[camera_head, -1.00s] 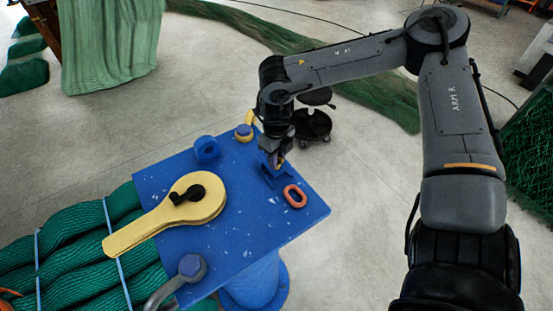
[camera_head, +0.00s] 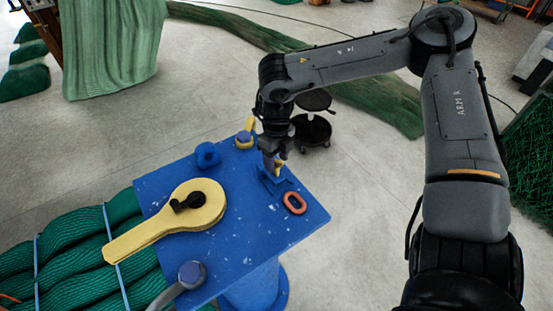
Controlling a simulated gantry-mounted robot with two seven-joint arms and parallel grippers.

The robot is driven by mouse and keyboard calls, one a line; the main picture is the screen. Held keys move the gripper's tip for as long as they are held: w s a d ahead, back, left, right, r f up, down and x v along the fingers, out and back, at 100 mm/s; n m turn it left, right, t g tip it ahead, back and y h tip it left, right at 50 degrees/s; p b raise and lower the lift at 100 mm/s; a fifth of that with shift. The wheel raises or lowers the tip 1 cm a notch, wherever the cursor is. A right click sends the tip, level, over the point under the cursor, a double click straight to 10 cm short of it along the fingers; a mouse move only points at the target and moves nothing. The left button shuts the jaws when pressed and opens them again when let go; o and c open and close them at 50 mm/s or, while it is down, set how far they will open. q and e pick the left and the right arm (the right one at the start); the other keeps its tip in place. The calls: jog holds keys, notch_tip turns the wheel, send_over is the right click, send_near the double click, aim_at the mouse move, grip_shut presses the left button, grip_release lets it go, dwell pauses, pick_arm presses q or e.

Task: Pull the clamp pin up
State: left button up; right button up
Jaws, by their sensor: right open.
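A blue clamp bracket (camera_head: 277,183) stands near the back right edge of the blue table (camera_head: 228,238). My right gripper (camera_head: 272,165) points down directly over the bracket, with its fingers open around its upper part. The clamp pin cannot be told apart clearly; the fingers hide most of that spot. Whether the fingers touch anything is too small to tell. My left gripper is not in view.
An orange ring (camera_head: 295,203) lies right of the bracket. A blue ring (camera_head: 207,155), a yellow-and-blue shackle (camera_head: 244,138) and a grey shackle (camera_head: 191,273) sit along the edges. Green nets lie left.

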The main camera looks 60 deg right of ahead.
notch_tip(320, 180, up, 9)
jog(key=shift+f+b, duration=0.1)
jog(key=shift+b, duration=0.65)
jog(key=shift+r, duration=0.75)
